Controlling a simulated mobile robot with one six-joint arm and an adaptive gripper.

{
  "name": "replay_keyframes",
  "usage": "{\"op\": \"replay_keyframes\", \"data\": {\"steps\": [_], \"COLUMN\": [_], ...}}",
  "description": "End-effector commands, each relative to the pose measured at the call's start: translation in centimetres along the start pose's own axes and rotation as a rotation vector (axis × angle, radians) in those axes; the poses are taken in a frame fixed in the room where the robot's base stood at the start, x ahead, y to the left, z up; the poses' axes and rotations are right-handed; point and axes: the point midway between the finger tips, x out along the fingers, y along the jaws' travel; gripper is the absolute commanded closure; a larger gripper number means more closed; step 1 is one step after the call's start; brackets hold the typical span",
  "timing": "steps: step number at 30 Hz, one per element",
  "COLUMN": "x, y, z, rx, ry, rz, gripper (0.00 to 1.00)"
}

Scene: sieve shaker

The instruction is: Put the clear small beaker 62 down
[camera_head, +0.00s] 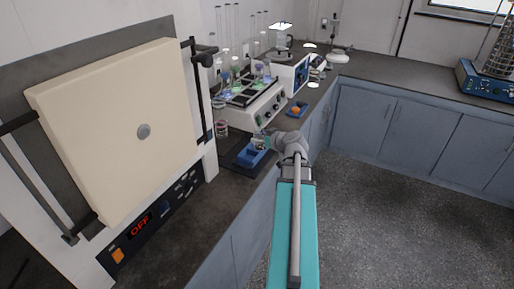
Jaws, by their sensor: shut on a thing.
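My gripper (268,140) is at the far end of my arm, over the front edge of the left counter. It points left and looks shut on the clear small beaker (261,144), which is tiny and hard to make out. The held beaker appears just above or beside a blue block-like thing (252,157) on a dark flat pad (237,162). I cannot tell whether the beaker touches anything below it. Much of the fingers is hidden by the wrist.
A furnace with a cream door (110,130) stands at the left, its display reading OFF. A small clear vessel (221,127) stands behind the pad. A white multi-knob apparatus (255,108) with glassware is farther back. A sieve shaker (490,82) stands at the far right.

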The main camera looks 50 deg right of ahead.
Motion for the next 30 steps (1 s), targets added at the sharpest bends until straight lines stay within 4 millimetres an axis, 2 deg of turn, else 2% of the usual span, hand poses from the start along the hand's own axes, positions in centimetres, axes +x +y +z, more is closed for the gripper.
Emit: {"op": "replay_keyframes", "data": {"steps": [4,17,23,30], "x": [-0.7,-0.5,1.1,4.7], "y": [-0.4,-0.2,0.7,2.8], "z": [-0.3,-0.2,0.1,0.5], "rx": [0.0,0.0,0.0,-0.001], "ry": [0.0,0.0,0.0,0.0], "rz": [0.0,0.001,0.001,0.001], "gripper": [0.62,0.62,0.62,0.62]}}
